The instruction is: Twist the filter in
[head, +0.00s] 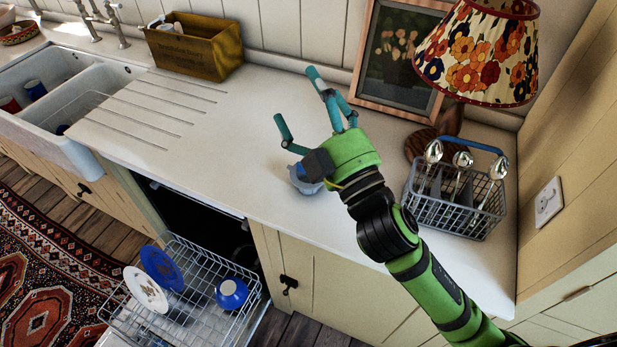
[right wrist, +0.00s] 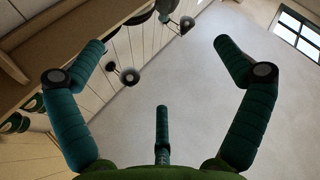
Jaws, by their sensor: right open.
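My right gripper (head: 305,112) is over the counter in the head view. Its three teal fingers are spread open and empty, pointing up and toward the back wall. A small grey-blue object (head: 306,188), possibly the filter, sits on the counter below the gripper's palm. The wrist hides part of it, so I cannot tell its full shape. The open dishwasher (head: 205,222) is below the counter, its inside dark. My left gripper is not in view.
The dishwasher's lower rack (head: 190,318) is pulled out, holding a blue plate (head: 161,267), a white plate (head: 146,290) and a blue bowl (head: 232,294). A wire cutlery basket (head: 455,205) and a flowered lamp (head: 480,55) stand right.

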